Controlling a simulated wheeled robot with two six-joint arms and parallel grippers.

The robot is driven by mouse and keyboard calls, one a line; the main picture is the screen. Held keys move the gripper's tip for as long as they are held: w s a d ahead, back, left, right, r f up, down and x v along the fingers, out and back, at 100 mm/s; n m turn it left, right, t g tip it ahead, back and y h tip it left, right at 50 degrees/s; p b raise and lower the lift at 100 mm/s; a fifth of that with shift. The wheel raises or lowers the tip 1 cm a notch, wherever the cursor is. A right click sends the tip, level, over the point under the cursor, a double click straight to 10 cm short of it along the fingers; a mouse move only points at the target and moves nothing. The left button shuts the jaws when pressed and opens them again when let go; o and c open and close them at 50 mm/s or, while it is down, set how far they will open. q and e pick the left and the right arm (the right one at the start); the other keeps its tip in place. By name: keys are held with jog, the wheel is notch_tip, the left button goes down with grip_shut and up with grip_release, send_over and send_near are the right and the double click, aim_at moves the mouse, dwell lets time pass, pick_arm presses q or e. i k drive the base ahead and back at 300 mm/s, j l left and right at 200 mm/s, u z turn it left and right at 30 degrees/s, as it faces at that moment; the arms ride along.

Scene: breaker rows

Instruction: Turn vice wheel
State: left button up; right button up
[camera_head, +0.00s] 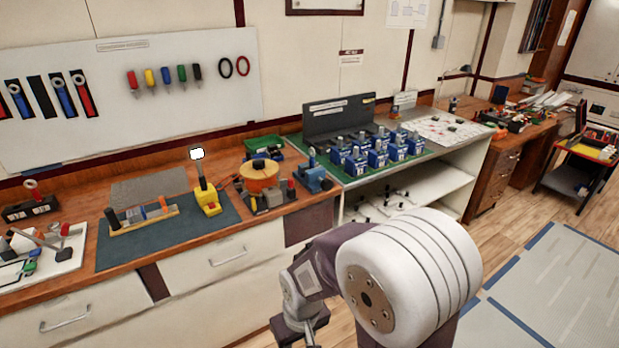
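A small blue vice (315,179) stands on the wooden workbench near its right end, beside the green-edged counter. Its wheel is too small to make out clearly. One of my arms comes in from the lower right, so I take it as the right one. Its end, with what looks like my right gripper (303,326), is low in the picture in front of the drawers, apart from the vice. The fingers are small and partly cut off by the bottom edge, so their opening cannot be told. My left gripper is not in view.
An orange round reel (259,175) stands just left of the vice, with small tools in front of it. A yellow device (207,198) stands on the dark mat (125,254). Several blue units (378,155) fill the counter to the right.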

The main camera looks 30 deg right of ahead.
aim_at(326, 184)
jog(key=z, duration=1.25)
